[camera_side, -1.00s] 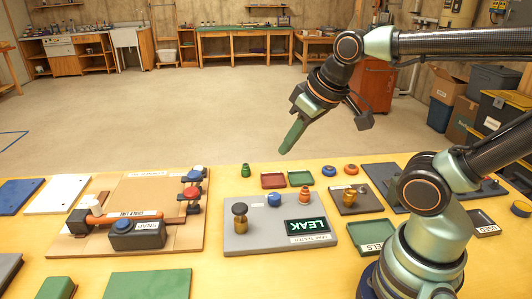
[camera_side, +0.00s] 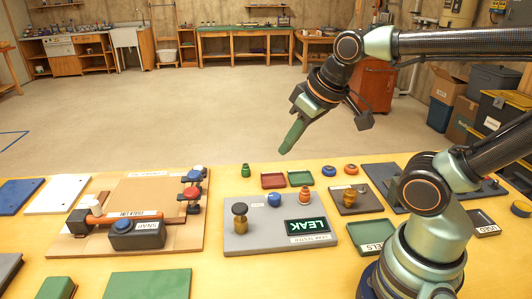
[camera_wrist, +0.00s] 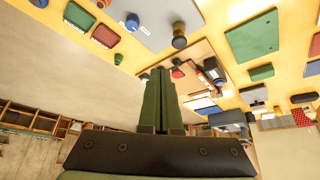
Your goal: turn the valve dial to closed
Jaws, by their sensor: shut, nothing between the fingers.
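My gripper (camera_side: 288,146) is shut and empty, held in the air above and behind the bench. In the wrist view its green fingers (camera_wrist: 160,75) lie together. A grey leak tester panel (camera_side: 265,240) lies on the bench below, with a lit display reading LEAK (camera_side: 307,226), a blue knob (camera_side: 274,200) and a dark-topped brass post (camera_side: 240,214). A brown board (camera_side: 125,190) to its left carries an orange pipe, a red knob (camera_side: 192,193) and a blue knob (camera_side: 198,172). I cannot tell which knob is the valve dial; no closed mark is readable.
A dark box marked SNAP (camera_side: 138,234) sits at the brown board's front. Red (camera_side: 272,181) and green (camera_side: 370,237) trays and small coloured parts stand around the tester. A dark plate (camera_side: 378,173) lies at right. The air around my gripper is clear.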

